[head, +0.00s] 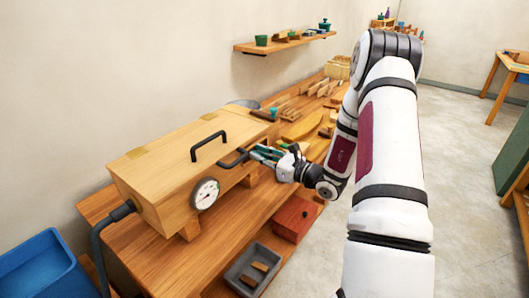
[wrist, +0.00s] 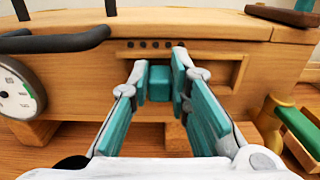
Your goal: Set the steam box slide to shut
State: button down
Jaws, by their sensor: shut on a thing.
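The steam box (head: 165,170) is a long pale wooden box on the bench, with a round dial (head: 205,193), a black lid handle and a hose at its left end. In the wrist view its front (wrist: 85,75) shows a recessed slot under a row of several small dark holes. The slide's teal knob (wrist: 160,82) stands in the left part of this slot, with open slot to its right. My gripper (wrist: 160,72) is shut on this knob, one teal-padded finger on each side. In the head view my gripper (head: 264,154) reaches the box's front, and the knob is hidden.
A black bar handle (wrist: 60,42) sticks out left of my fingers. A red box (head: 295,218) and a grey tray (head: 242,277) stand low at the front. Wooden pieces crowd the bench beyond the box. A green-and-wood object (wrist: 300,128) is at right.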

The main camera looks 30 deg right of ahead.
jog(key=shift+s+a, duration=0.15)
jog(key=shift+a, duration=0.3)
jog(key=c, duration=1.5)
grip_release()
jog(key=shift+a, duration=0.1)
jog(key=v, duration=1.2)
